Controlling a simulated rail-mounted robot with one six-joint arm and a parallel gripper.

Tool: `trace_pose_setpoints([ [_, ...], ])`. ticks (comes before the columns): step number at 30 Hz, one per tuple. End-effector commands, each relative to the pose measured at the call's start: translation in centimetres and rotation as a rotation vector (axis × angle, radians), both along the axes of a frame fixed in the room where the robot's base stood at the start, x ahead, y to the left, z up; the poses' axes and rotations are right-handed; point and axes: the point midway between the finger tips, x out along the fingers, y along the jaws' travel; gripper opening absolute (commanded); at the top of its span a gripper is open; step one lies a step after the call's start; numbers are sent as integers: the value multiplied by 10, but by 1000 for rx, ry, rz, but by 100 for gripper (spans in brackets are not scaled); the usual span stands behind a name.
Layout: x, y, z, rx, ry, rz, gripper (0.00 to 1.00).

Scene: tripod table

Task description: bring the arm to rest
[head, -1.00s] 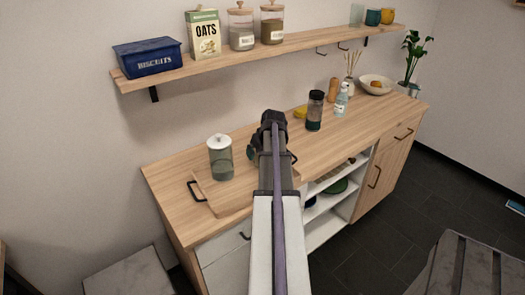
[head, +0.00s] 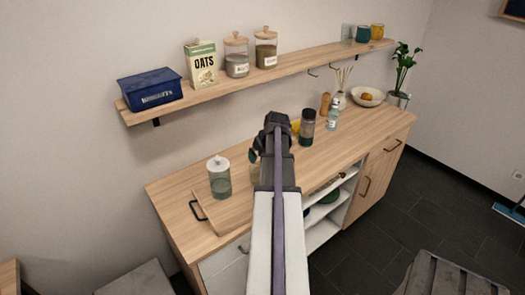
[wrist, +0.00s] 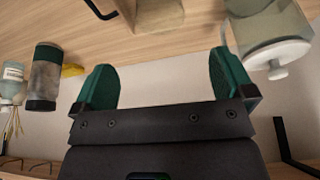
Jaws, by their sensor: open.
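My gripper shows in the wrist view (wrist: 163,82) as two green finger pads set wide apart, open with nothing between them. In the head view my arm reaches up the middle of the picture over the counter (head: 350,132), and its dark end hides most of the fingers. The gripper is in front of the wall, above the counter and below the shelf (head: 290,75). A glass jar with a white lid (head: 219,178) stands left of the arm; in the wrist view it is at the upper right, close beside one finger.
A wooden board with a black handle (head: 215,215) lies on the counter's left part. A dark bottle (head: 307,128), a small clear bottle (head: 332,118) and a bowl (head: 367,97) stand to the right. The shelf holds a blue biscuit tin (head: 150,90), an oats box (head: 201,64) and jars.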

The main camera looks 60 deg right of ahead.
Motion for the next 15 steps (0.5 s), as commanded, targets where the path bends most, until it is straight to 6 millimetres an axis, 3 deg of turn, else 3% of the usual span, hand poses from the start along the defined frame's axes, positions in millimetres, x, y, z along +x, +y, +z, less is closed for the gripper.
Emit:
trace_pose_setpoints([
  [12, -2, 2, -3, 32, 3, -54, 100],
  [14, -13, 14, -6, 86, 33, -138, 100],
  [15, -23, 35, -8, 126, 65, -200, 100],
])
